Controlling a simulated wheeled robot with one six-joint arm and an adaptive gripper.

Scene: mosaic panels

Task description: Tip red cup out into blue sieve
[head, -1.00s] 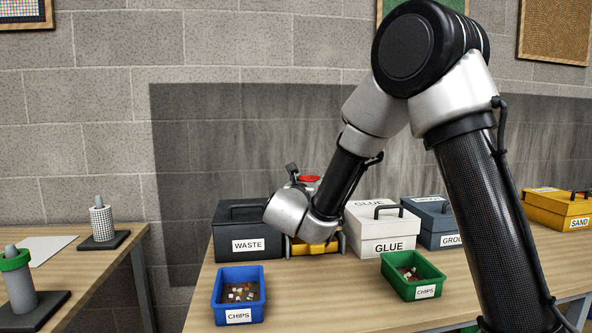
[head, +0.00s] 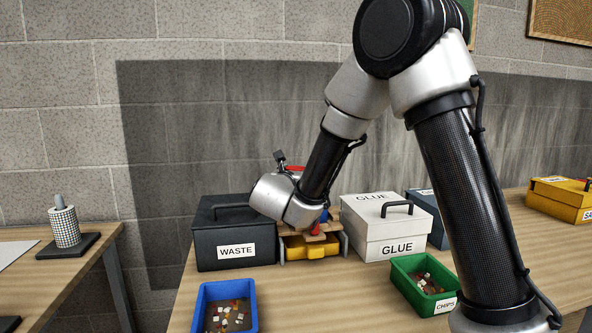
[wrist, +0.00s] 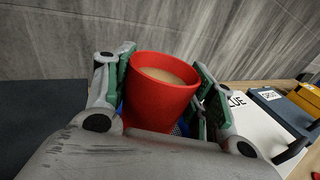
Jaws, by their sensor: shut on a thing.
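The red cup (wrist: 163,95) is between the green-padded fingers of my gripper (wrist: 165,78) in the wrist view, shut on its sides. It looks near upright, with tan contents inside below the rim. In the head view only a red sliver of it (head: 297,168) shows above my wrist, which hides the rest. A blue mesh, apparently the blue sieve (wrist: 181,128), shows partly behind and below the cup in the wrist view. A small blue patch, likely the sieve too (head: 324,216), shows beside my wrist in the head view. Whether the cup is directly over it I cannot tell.
A wooden stand with a yellow tray (head: 312,248) and a small red part (head: 316,227) is below my wrist. A dark WASTE box (head: 233,235) stands left, a white GLUE box (head: 385,230) right. Blue (head: 226,305) and green (head: 423,286) chip bins are in front.

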